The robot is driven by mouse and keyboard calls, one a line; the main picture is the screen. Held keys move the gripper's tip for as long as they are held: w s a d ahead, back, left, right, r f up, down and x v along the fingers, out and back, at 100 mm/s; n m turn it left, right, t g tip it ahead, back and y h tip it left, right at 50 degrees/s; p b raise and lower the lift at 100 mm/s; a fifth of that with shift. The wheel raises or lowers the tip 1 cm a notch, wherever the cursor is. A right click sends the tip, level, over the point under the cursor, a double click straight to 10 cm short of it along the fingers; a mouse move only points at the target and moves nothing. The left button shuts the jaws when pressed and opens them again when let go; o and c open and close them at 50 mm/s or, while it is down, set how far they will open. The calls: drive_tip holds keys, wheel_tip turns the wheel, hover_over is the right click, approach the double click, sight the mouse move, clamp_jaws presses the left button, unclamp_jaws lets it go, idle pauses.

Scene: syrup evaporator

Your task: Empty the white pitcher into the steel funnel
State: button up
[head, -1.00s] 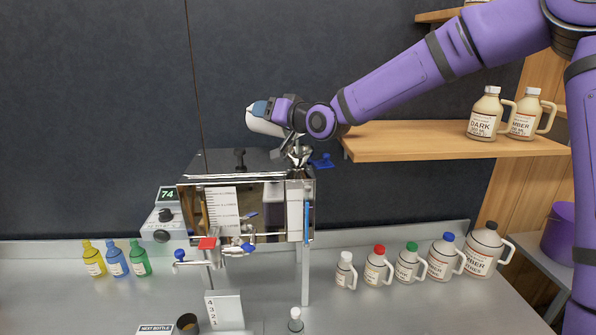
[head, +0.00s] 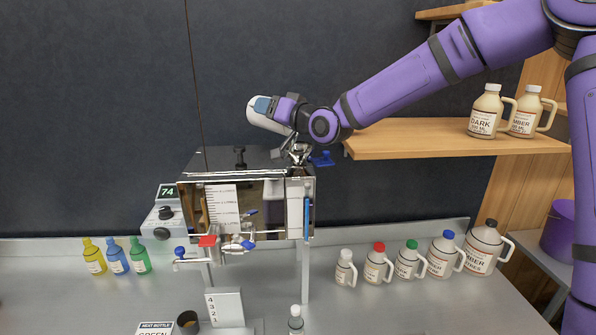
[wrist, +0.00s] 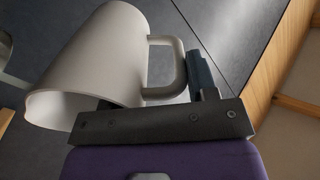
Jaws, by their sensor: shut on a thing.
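The white pitcher (head: 262,122) is held tilted above the back right of the steel evaporator, its mouth toward the lower right in the head view. My gripper (head: 267,105) is shut on it. In the wrist view the pitcher (wrist: 95,65) shows its body and open rim at lower left, with its handle (wrist: 170,68) at the dark gripper fingers (wrist: 200,75).
The evaporator (head: 222,207) carries valves and a gauge in front. A wooden shelf (head: 450,138) with two jugs stands close right of my wrist. Several capped jugs (head: 408,258) stand on the right of the steel bench, and small coloured bottles (head: 116,257) on the left.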

drive_tip(key=w+a+g+h, duration=0.1)
drive_tip(key=w+a+f+g+h, duration=0.1)
drive_tip(key=h, duration=0.1)
drive_tip(key=shift+w+a+f+g, duration=0.1)
drive_tip(key=shift+w+a+g, duration=0.2)
drive_tip(key=shift+g, duration=0.1)
